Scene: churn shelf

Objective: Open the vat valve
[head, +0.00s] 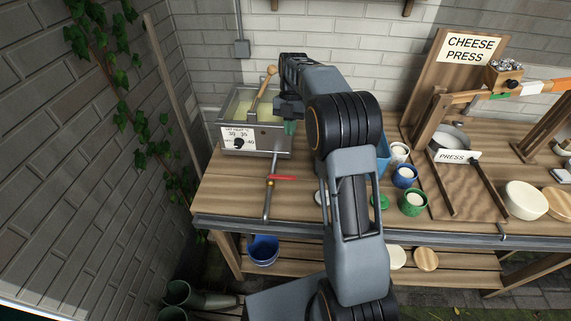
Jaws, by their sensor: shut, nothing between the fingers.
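The vat (284,143) is a grey metal box with pale liquid inside, at the back left of the bench in the head view. A thin metal pipe (272,160) runs from its front to the bench's front edge. The valve's red handle (283,178) sits on this pipe and points right, crosswise to it. My gripper (287,106) is shut and empty, over the right side of the vat, up and back from the red handle. It does not touch the handle. My gripper and arm hide part of the vat's right side.
A wooden paddle (268,76) leans in the vat. A blue bucket (263,251) stands on the lower shelf below the pipe end. The bench is bare left of the pipe.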

